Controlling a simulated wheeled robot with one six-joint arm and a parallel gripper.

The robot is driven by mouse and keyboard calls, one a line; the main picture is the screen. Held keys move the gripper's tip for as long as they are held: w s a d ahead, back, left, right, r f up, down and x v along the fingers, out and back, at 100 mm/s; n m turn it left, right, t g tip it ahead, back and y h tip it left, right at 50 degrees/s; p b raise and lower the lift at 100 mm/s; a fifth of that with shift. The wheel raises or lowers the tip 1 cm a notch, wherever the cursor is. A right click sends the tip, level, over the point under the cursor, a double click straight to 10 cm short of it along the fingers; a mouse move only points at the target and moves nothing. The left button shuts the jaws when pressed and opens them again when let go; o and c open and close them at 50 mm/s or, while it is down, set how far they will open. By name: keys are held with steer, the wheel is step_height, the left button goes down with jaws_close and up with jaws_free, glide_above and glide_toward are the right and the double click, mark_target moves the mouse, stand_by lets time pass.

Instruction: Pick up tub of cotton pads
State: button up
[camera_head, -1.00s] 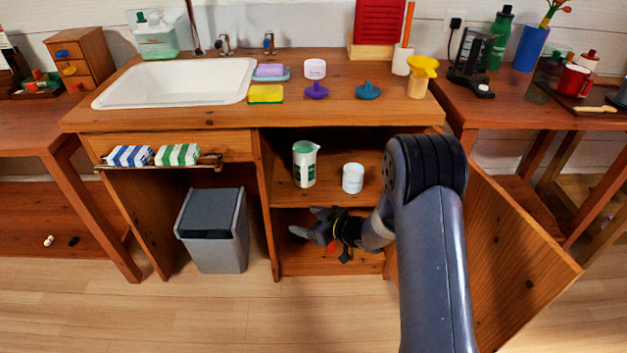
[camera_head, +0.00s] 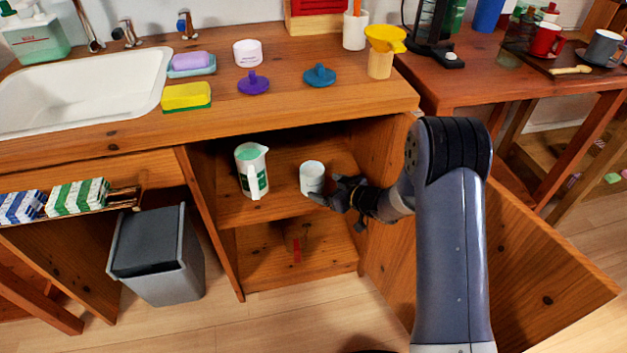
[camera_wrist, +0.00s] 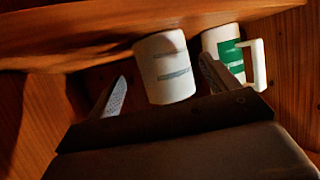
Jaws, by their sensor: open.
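A white cylindrical tub (camera_head: 312,176) stands upright on the upper shelf of the open cabinet under the counter. I take it as the tub of cotton pads, though its label is too small to read. In the wrist view the tub (camera_wrist: 166,72) shows grey bands and sits between and beyond the two fingers. My gripper (camera_head: 326,198) is open at the tub's lower front right in the head view. I cannot tell whether a finger touches it. Another white and pink tub (camera_head: 247,53) stands on the countertop.
A white and green jug (camera_head: 251,170) stands left of the tub on the same shelf; its handle shows in the wrist view (camera_wrist: 258,66). The cabinet's right wall (camera_head: 386,150) is near my wrist. The open door (camera_head: 540,260) is at right. A grey bin (camera_head: 158,258) stands at left.

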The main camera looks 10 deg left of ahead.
mark_target(312, 183)
steer(key=b+x, duration=0.2)
steer(key=x, duration=0.4)
steer(key=shift+s+f, duration=0.1)
steer(key=shift+f, duration=0.1)
steer(key=shift+w+a, duration=0.25)
steer(key=shift+a, duration=0.1)
steer(key=c, duration=1.2)
